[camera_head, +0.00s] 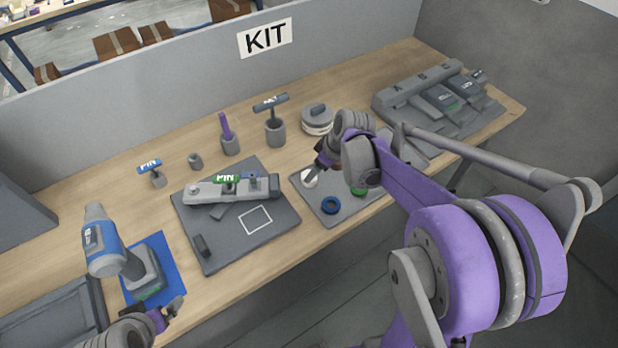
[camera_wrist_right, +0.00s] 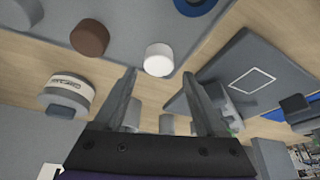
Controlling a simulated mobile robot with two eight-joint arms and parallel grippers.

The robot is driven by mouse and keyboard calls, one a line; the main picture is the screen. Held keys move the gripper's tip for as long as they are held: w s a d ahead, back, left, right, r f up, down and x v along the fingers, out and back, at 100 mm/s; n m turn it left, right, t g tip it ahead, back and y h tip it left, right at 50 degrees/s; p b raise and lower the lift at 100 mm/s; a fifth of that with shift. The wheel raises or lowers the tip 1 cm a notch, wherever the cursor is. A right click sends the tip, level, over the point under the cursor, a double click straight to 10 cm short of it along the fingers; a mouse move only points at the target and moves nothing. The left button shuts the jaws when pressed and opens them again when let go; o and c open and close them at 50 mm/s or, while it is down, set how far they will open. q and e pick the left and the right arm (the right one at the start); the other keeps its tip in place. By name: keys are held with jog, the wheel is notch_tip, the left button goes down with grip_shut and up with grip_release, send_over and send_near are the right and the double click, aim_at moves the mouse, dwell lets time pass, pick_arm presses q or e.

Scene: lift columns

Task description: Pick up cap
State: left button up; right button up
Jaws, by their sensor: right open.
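Several caps sit on a grey tray (camera_head: 305,199) in the middle of the table. The white cap (camera_head: 310,179) is a short round disc; in the right wrist view it (camera_wrist_right: 158,60) lies just beyond and between the fingertips. A brown cap (camera_wrist_right: 89,38) sits left of it there. A blue ring-shaped cap (camera_head: 330,205) and a green cap (camera_head: 360,190), partly hidden by my arm, are also on the tray. My right gripper (camera_wrist_right: 158,74) is open and empty, close to the white cap. My left gripper (camera_head: 172,312) is at the lower left near the drill, its jaw opening unclear.
A grey board (camera_head: 215,245) with a fixture stands left of the tray. A drill (camera_head: 105,245) stands on a blue mat (camera_head: 165,262). Pin holders and a round labelled container (camera_head: 318,120) line the back. A grey fixture (camera_head: 440,98) is at the right.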

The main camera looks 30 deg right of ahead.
jog(key=x, duration=0.6)
jog(key=shift+w+r, duration=0.1)
jog(key=shift+w, duration=0.05)
jog(key=c, duration=1.1)
pick_arm(q)
jog(key=shift+w+r+p, duration=0.4)
jog(key=shift+r, duration=0.2)
jog(key=shift+w+r+p, duration=0.35)
jog(key=shift+r+p, duration=0.05)
jog(key=shift+r, duration=0.15)
pick_arm(e)
notch_tip(320, 180, up, 12)
jog(key=shift+f, duration=0.1)
pick_arm(q)
jog(key=shift+s+a, duration=0.1)
jog(key=shift+s, duration=0.05)
